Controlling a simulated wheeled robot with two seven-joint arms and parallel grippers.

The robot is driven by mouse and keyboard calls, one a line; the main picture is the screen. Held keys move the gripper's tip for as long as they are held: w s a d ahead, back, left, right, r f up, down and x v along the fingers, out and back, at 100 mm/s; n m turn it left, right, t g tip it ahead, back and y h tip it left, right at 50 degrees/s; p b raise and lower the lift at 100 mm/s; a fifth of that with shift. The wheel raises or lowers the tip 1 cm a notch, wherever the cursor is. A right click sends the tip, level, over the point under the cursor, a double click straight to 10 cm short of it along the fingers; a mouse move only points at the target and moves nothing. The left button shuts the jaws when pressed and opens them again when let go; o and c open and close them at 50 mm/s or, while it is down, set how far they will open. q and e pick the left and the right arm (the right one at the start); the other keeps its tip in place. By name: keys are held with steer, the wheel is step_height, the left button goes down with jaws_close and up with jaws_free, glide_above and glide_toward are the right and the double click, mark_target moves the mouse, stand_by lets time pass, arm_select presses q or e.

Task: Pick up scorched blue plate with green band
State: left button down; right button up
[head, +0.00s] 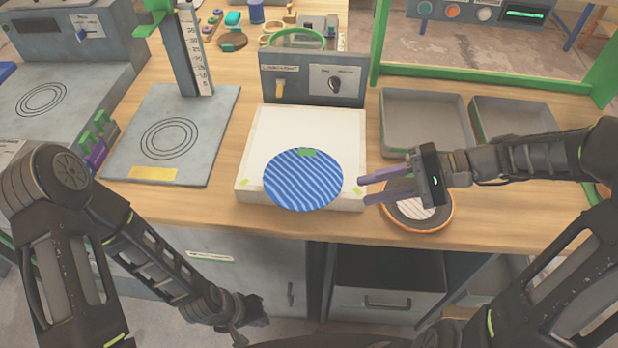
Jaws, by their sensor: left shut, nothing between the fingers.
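A round blue plate with pale wavy stripes (303,185) lies on the front part of a cream platform (330,128); its near edge reaches the platform's front edge. A small green patch shows at its far rim; no scorch is clear. My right gripper (363,190) is open, its purple fingers pointing left just right of the plate, apart from it. It hovers over a dark plate with an orange rim and pale striped centre (440,220), hiding part of it. My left gripper (245,318) is low in front of the bench, away from the plate, shut and empty.
A grey press with a ruler column (160,140) stands left of the platform. A control box (312,78) stands behind it. Two grey trays (425,95) and a green frame (500,75) are at the right. Small tools lie at the back.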

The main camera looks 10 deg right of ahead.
mark_target(332, 199)
steer(key=shift+a, duration=0.1)
steer(key=shift+x, duration=1.25)
steer(key=p+x, duration=0.1)
steer(key=x, duration=0.3)
steer(key=shift+s+a+r+p, duration=0.1)
steer(key=shift+p, duration=0.3)
steer(key=shift+a+f, duration=0.3)
steer(key=shift+a, duration=0.2)
steer(key=shift+c, duration=0.2)
jaws_close()
